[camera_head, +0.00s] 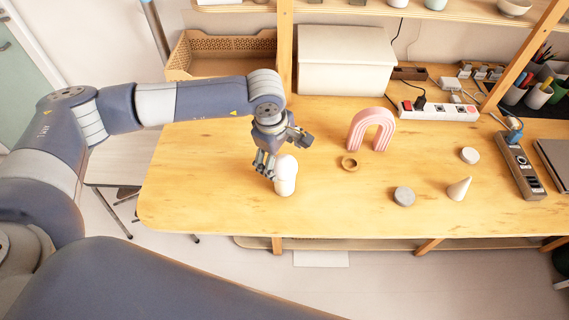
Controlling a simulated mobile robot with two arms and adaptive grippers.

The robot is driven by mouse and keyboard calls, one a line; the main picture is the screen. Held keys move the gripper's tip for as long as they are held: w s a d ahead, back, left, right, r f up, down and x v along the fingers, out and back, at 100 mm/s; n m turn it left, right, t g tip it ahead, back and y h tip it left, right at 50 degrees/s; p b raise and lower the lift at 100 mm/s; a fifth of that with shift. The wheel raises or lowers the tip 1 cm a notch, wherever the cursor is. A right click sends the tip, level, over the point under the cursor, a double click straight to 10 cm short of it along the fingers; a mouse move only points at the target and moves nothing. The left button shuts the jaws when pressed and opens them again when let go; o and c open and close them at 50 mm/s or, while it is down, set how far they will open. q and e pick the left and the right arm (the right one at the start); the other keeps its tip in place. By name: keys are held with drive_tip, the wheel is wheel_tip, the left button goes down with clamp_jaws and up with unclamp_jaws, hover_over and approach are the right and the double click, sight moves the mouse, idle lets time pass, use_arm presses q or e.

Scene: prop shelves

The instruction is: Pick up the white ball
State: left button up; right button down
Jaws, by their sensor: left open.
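The white ball (287,166) is at the front left part of the wooden table, at the top of a pale upright shape (285,187). I cannot tell where the ball ends and the shape below it begins. My left gripper (267,172) reaches down from above, just left of the ball, with its fingers open. It overlaps the ball's left edge in the picture; I cannot tell whether they touch. My right gripper is out of view.
A pink arch (371,130), a wooden ring (349,163), a grey disc (404,196), a pale cone (459,189) and a white disc (469,155) stand to the right. A white box (345,60) and power strip (438,111) are behind. The table's (200,200) front left is clear.

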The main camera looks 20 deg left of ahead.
sight(283, 161)
use_arm(q)
drive_tip(key=shift+f+p, duration=0.25)
drive_tip(key=shift+p, duration=0.05)
drive_tip(key=f, duration=0.1)
drive_tip(key=f+p, duration=0.2)
drive_tip(key=shift+w+d+f, duration=0.25)
drive_tip(key=shift+w, duration=0.15)
drive_tip(key=shift+w+f, duration=0.15)
drive_tip(key=shift+f, duration=0.4)
drive_tip(key=c, duration=1.1)
